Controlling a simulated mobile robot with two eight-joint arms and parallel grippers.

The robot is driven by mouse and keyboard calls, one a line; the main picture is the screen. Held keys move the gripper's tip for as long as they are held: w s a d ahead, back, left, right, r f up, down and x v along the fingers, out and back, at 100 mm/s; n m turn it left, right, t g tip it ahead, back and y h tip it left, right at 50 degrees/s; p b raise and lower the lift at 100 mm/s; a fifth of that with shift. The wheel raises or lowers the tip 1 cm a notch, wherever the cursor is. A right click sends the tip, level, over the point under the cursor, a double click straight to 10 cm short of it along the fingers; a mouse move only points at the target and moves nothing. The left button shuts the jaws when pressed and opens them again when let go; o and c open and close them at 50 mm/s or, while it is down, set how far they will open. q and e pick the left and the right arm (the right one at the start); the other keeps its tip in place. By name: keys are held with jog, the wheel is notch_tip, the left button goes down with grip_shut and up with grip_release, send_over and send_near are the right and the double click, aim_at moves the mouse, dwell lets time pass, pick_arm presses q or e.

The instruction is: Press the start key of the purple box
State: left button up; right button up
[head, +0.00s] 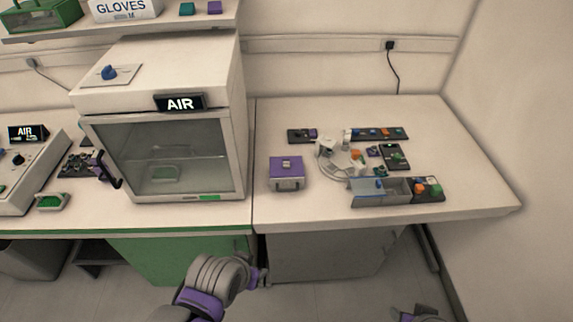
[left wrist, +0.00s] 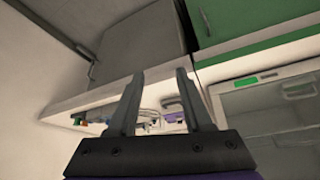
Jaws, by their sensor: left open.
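The purple box (head: 287,173) sits on the white worktop, right of the glass-fronted cabinet. It has a small pale part (head: 286,164) on its top and a dark handle on its front; I cannot make out which part is the start key. My left gripper (head: 259,277) is in front of and below the worktop edge, apart from the box. In the left wrist view, its two fingers (left wrist: 160,78) are spread with nothing between them, and the purple box (left wrist: 172,108) shows beyond. A bit of my right arm (head: 420,314) shows at the bottom edge; its jaws cannot be made out.
The glass-fronted cabinet (head: 165,150) with an AIR sign stands left of the box. A grey tray (head: 380,193), a white curved device (head: 338,160) and small coloured parts lie right of it. The worktop's right end (head: 480,195) is clear.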

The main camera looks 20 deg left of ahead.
pick_arm(q)
grip_shut()
dwell(1.5)
